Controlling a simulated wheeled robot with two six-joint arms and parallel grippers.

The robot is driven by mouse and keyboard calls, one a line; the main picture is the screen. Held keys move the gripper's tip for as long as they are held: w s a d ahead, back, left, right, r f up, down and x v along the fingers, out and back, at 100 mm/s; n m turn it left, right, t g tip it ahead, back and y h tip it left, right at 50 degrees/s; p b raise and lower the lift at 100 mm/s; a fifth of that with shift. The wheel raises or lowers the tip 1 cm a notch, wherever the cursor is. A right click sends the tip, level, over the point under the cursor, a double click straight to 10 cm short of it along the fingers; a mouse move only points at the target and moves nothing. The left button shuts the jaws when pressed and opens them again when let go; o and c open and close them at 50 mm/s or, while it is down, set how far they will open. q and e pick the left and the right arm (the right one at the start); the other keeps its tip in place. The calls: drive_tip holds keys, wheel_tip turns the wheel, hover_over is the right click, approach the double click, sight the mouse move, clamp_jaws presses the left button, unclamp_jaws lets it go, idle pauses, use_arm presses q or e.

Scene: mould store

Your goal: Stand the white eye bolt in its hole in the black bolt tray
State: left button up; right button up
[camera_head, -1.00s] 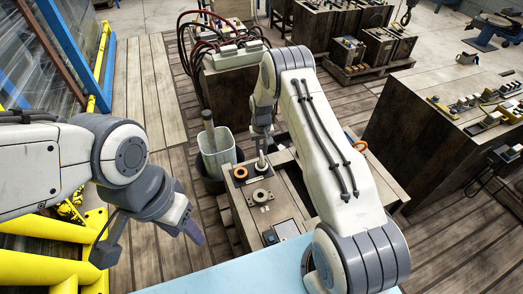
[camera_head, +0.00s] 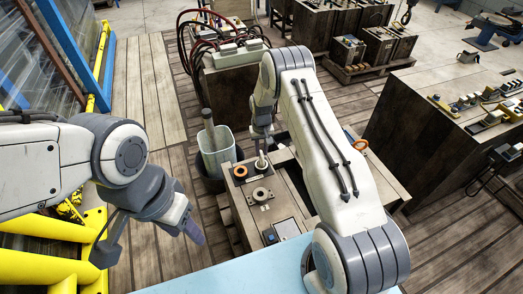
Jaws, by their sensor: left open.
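My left gripper (camera_head: 195,232) hangs open and empty at the lower left, clear of the bench (camera_head: 228,210). My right gripper (camera_head: 261,143) points down over the far part of the bench. A small pale piece (camera_head: 261,161), which looks like the white eye bolt, is directly under its fingertips. It is too small to tell whether the fingers grip it or only stand over it. I cannot make out the black bolt tray or its hole for certain; my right arm covers much of the bench.
On the bench are an orange ring (camera_head: 240,172), a round flanged part (camera_head: 261,195) and a flat framed panel (camera_head: 287,229). A pale bin (camera_head: 216,155) with a grey rod stands left of it. A light blue surface (camera_head: 230,275) is in front.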

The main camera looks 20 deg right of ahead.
drive_tip(key=o, duration=0.3)
wheel_tip(320, 180, up, 11)
drive_tip(key=shift+f+b, duration=0.2)
drive_tip(key=shift+b, duration=0.65)
drive_tip(key=s+a+r+n, duration=0.4)
drive_tip(key=s+a+r, duration=1.1)
drive_tip(key=a, duration=0.1)
drive_tip(key=s+r+n, duration=0.1)
drive_tip(key=s, duration=0.6)
drive_tip(key=s+a+r+n, duration=0.1)
drive_tip(key=s+n, duration=0.1)
drive_tip(key=s, duration=0.5)
drive_tip(key=s+r+n+y, duration=0.1)
drive_tip(key=s+n, duration=0.1)
drive_tip(key=s, duration=0.5)
drive_tip(key=shift+s+a, duration=0.4)
